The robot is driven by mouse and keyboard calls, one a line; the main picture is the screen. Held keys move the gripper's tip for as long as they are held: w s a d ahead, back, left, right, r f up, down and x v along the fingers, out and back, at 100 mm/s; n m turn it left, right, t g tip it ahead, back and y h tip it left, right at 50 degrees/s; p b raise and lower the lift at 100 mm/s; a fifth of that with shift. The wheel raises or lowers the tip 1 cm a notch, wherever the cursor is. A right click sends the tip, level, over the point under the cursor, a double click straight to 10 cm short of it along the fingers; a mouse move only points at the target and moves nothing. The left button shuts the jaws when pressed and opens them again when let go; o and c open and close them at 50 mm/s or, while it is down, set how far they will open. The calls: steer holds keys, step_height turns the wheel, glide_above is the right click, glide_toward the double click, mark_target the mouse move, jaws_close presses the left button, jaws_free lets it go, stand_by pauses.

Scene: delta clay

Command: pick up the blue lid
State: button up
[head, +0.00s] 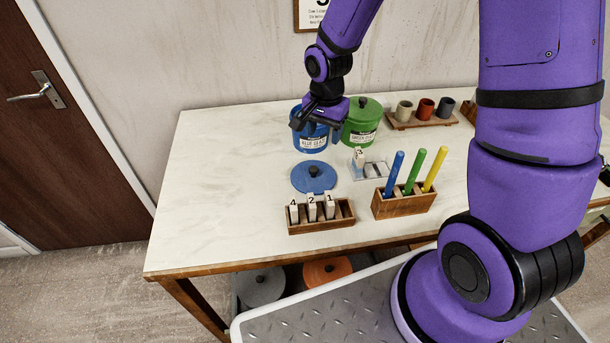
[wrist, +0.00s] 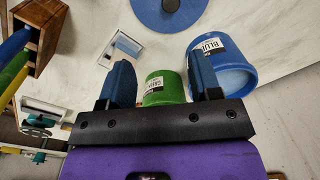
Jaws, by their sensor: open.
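The blue lid (head: 314,177) is a flat round disc with a dark knob, lying on the white table in front of the jars. It also shows at the top edge of the wrist view (wrist: 168,14), partly cut off. My gripper (head: 318,117) is over the blue jar (head: 309,142), behind the lid and apart from it. In the wrist view its two fingers (wrist: 165,82) are spread with nothing gripped between them. The blue jar has no lid on it, and its open mouth shows in the wrist view (wrist: 236,80).
A green jar (head: 362,123) with its lid on stands right of the blue jar. A small tray with a numbered tag (head: 370,168), a wooden rack of tags (head: 320,217) and a wooden holder (head: 404,203) of coloured sticks surround the lid. The table's left side is clear.

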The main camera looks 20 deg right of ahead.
step_height(320, 180, down, 3)
steer(key=a, duration=0.1)
glide_above(313, 169)
steer(key=d, duration=0.1)
step_height(313, 169, down, 5)
steer(key=f, duration=0.2)
steer(key=a+f, duration=0.1)
steer(key=f, duration=0.1)
steer(key=shift+f, duration=0.6)
steer(key=c, duration=1)
